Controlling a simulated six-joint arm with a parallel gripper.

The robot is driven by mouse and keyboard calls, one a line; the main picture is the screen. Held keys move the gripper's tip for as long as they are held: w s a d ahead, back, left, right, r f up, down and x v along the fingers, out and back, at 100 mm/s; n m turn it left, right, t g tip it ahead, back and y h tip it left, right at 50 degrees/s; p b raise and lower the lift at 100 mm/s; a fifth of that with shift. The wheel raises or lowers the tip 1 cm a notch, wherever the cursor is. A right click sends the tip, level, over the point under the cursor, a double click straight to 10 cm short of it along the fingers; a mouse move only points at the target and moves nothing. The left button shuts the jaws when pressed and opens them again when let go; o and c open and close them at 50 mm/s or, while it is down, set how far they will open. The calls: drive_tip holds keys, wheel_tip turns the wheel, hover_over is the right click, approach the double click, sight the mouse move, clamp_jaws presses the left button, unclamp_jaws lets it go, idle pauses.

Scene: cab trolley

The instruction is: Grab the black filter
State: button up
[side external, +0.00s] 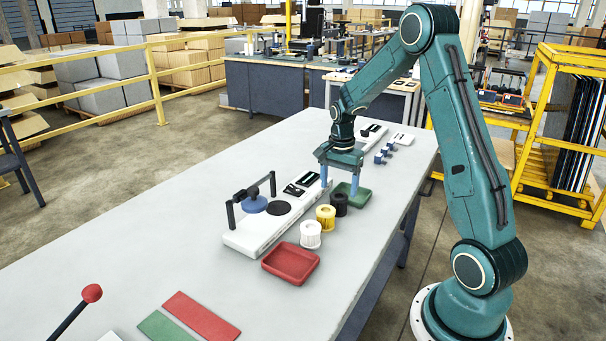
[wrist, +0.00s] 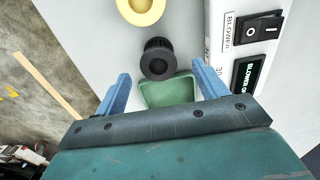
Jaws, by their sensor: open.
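The black filter (side external: 340,204) is a short, ribbed cylinder standing on the table, beside the yellow filter and the green tray. In the wrist view the black filter (wrist: 158,60) shows its round top with a hole, just beyond the fingertips and roughly centred between them. My gripper (side external: 339,192) points down over the green tray, with its two blue fingers apart and nothing between them. In the wrist view my gripper (wrist: 160,76) is also open, with a finger on each side of the filter. Contact between fingers and filter is not visible.
The green tray (side external: 358,197) lies under my gripper. A yellow filter (side external: 325,217) and a white filter (side external: 310,235) stand in line with the black one. A red tray (side external: 291,263) and a white blower panel (side external: 262,229) are close by.

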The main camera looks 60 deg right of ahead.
sight(339, 196)
drive_tip(key=shift+s+f, duration=0.1)
drive_tip(key=shift+f, duration=2.35)
drive_tip(key=c, duration=1.1)
drive_tip(key=shift+r, duration=0.15)
wheel_tip(339, 196, up, 20)
drive_tip(key=shift+f, duration=0.1)
